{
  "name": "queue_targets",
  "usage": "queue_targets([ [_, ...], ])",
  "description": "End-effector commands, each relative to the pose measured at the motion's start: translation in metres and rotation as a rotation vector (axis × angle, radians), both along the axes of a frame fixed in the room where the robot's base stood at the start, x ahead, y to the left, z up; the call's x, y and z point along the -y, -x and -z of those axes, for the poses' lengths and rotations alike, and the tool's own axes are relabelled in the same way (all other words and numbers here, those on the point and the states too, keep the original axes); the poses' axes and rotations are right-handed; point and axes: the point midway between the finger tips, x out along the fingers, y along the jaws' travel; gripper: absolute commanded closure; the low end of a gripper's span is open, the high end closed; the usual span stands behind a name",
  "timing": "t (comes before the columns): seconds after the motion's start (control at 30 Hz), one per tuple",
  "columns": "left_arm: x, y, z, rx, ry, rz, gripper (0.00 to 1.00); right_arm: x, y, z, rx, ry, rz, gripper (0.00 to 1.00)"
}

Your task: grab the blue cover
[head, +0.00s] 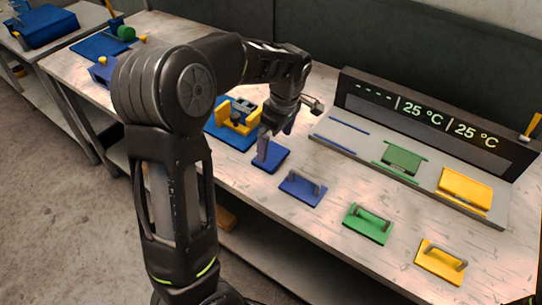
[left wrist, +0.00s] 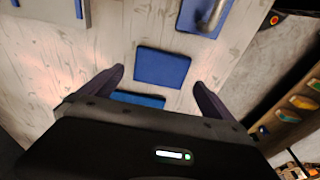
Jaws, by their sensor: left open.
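A blue cover with a grey handle (head: 290,190) lies flat on the table, in the row with a green cover (head: 358,226) and a yellow cover (head: 428,262). It also shows, cut off, at the top of the left wrist view (left wrist: 188,16). My left gripper (head: 264,148) is open and empty, to the left of the blue cover and above a plain blue plate (head: 277,160). That plate (left wrist: 162,66) lies just beyond the open fingertips (left wrist: 158,80) in the left wrist view, with no handle visible on it. My right gripper is out of view.
A grey rack (head: 340,142) with blue rails, a green block (head: 402,160) and a yellow block (head: 465,188) stands behind the covers, below a dark display (head: 432,118). A blue and yellow fixture (head: 240,122) is behind my left wrist. Bare table lies between the covers.

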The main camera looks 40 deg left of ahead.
Motion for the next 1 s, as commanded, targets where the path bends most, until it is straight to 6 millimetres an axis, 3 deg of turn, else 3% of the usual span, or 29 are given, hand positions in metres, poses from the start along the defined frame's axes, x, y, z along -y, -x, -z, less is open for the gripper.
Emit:
queue_targets([
  [0.4,-0.009,0.002,0.048,-0.003,0.000,0.000,0.00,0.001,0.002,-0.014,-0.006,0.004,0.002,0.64],
  [1.0,-0.009,0.002,0.049,-0.001,0.000,0.000,0.00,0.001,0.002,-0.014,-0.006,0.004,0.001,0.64],
])
